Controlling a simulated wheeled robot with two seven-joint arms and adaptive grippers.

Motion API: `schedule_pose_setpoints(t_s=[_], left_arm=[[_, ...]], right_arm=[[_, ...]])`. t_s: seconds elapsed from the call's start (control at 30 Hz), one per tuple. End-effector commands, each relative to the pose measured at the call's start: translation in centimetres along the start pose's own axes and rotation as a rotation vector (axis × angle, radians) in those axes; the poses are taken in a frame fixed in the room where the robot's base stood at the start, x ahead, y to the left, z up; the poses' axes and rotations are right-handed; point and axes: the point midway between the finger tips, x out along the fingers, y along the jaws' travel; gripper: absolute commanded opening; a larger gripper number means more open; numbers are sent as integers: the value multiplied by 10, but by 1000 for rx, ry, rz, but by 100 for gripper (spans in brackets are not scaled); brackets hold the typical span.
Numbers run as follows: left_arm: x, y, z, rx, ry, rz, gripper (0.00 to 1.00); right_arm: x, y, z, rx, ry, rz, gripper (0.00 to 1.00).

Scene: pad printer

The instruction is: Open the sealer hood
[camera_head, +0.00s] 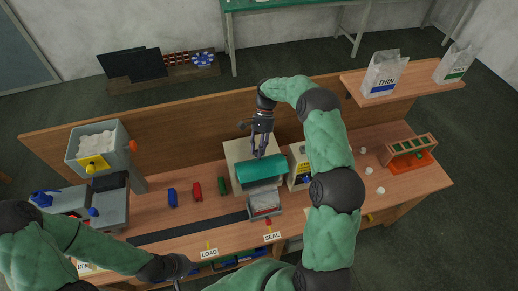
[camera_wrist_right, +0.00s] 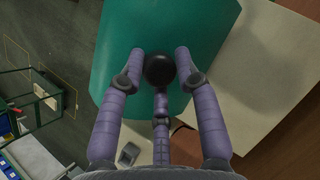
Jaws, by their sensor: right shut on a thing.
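The sealer's teal hood (camera_head: 260,169) sits at the middle of the bench, against a cream housing (camera_head: 237,152). The grey sealer bed (camera_head: 265,203) shows uncovered in front of it. My right gripper (camera_head: 258,150) is at the hood's upper back edge. In the right wrist view, its purple fingers (camera_wrist_right: 160,70) close around a black round knob (camera_wrist_right: 159,69) on the hood (camera_wrist_right: 117,38). My left gripper (camera_head: 182,266) is low at the bench's front edge, away from the sealer; its fingers are too unclear to read.
A hopper (camera_head: 98,145) stands at the left. A wooden rack (camera_head: 408,150) and white pieces lie at the right. My right arm hides part of the bench.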

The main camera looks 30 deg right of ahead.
Motion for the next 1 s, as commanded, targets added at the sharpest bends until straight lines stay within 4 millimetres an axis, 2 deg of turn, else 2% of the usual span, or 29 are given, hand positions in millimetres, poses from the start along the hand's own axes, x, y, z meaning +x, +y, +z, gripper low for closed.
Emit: schedule_pose_setpoints(t_s=[0.33,0.37,0.4,0.43,0.8,1.0], left_arm=[[1,0,0,0,0,0,0],[1,0,0,0,0,0,0],[1,0,0,0,0,0,0],[1,0,0,0,0,0,0],[0,0,0,0,0,0,0],[0,0,0,0,0,0,0]], right_arm=[[5,-1,-4,1,5,-1,0],[5,-1,-4,1,4,-1,36],[5,-1,-4,1,5,-1,47],[5,-1,-4,1,5,-1,54],[0,-1,-2,1,5,-2,54],[-22,-2,-3,0,7,-4,54]])
